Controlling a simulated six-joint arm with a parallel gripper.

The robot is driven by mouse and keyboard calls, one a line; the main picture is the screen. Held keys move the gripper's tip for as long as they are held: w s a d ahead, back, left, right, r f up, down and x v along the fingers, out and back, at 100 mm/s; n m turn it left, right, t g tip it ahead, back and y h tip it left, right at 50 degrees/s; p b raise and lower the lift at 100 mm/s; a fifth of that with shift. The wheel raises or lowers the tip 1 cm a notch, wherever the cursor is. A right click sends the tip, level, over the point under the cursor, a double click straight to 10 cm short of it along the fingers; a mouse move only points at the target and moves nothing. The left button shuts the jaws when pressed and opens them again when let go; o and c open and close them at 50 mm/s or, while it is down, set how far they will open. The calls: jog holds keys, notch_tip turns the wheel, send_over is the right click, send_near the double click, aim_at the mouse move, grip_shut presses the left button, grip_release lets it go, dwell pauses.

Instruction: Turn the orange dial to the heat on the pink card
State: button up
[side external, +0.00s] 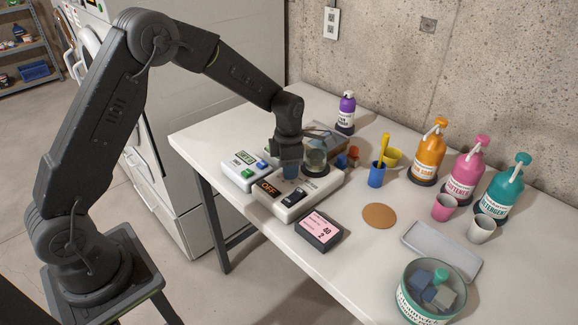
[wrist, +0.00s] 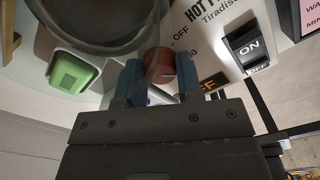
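The orange dial (wrist: 160,62) shows reddish-brown in the wrist view, on the pale front of the hot plate (side external: 305,207). My gripper (wrist: 161,75) is down at it, with one blue finger on each side and no clear gap. The "OFF" mark shows beside the dial; another mark is partly covered, and I cannot read the dial's setting. In the side view my gripper (side external: 290,170) hides the dial. The pink card (side external: 318,228) lies on a dark block in front of the plate; its print seems to include 40 and 2.
A white box with a green button (wrist: 75,75) is beside the plate. A blue cup (side external: 376,176), bottles and a round tin (side external: 405,304) stand to the right.

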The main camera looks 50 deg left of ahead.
jog(key=c, duration=0.4)
jog(key=shift+m, duration=2.2)
jog(key=o, duration=0.9)
jog(key=shift+o, duration=0.2)
jog(key=shift+r, duration=0.1)
notch_tip(320, 180, up, 14)
jog(key=shift+s, duration=0.1)
